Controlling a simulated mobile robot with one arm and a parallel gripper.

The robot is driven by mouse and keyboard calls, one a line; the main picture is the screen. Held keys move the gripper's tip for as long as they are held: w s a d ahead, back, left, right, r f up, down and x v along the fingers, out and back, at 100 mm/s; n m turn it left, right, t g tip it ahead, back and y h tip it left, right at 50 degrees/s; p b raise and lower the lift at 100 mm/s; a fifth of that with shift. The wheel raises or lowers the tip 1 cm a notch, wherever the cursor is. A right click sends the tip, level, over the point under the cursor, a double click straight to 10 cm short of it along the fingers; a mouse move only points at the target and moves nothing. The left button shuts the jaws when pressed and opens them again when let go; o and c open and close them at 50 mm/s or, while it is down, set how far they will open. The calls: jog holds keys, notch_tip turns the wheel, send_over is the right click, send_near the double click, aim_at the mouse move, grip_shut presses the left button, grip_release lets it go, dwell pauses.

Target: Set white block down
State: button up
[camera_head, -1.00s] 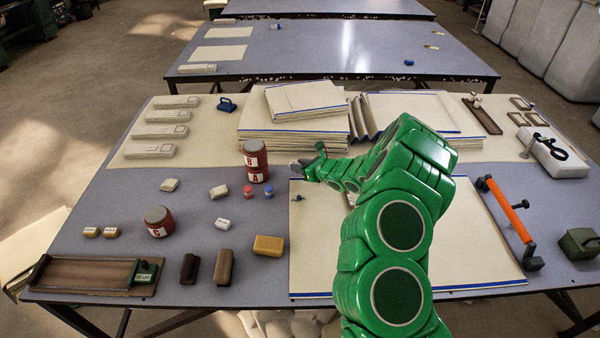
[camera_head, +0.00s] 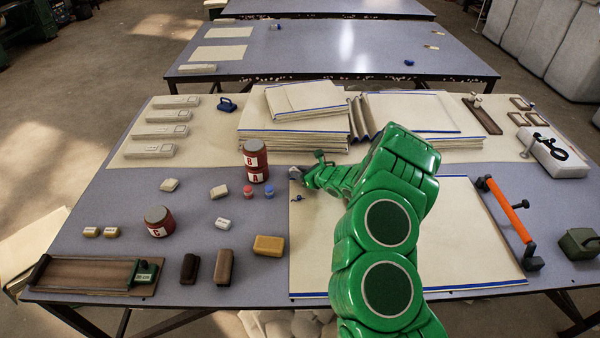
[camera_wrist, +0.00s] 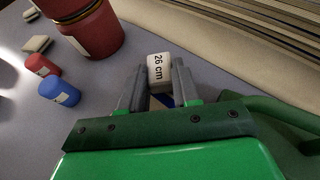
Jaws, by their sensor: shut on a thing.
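A white block (camera_wrist: 160,72) marked "26 cm" sits between the two grey fingers of my gripper (camera_wrist: 158,88) in the wrist view. The fingers are shut on it. In the head view my gripper (camera_head: 296,173) is over the table near the top left corner of the cream cloth (camera_head: 470,230), below the stacked cloths. The block is too small to make out there. Whether it touches the surface below cannot be told. A bit of blue shows beneath the block in the wrist view.
Red cans A and B (camera_head: 256,165) stand stacked left of my gripper, with a red peg (camera_head: 248,191) and a blue peg (camera_head: 269,191) below them. Stacked cloths (camera_head: 290,128) lie behind. An orange-handled tool (camera_head: 508,208) lies at the right.

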jog(key=shift+f, duration=0.3)
jog(key=o, duration=1)
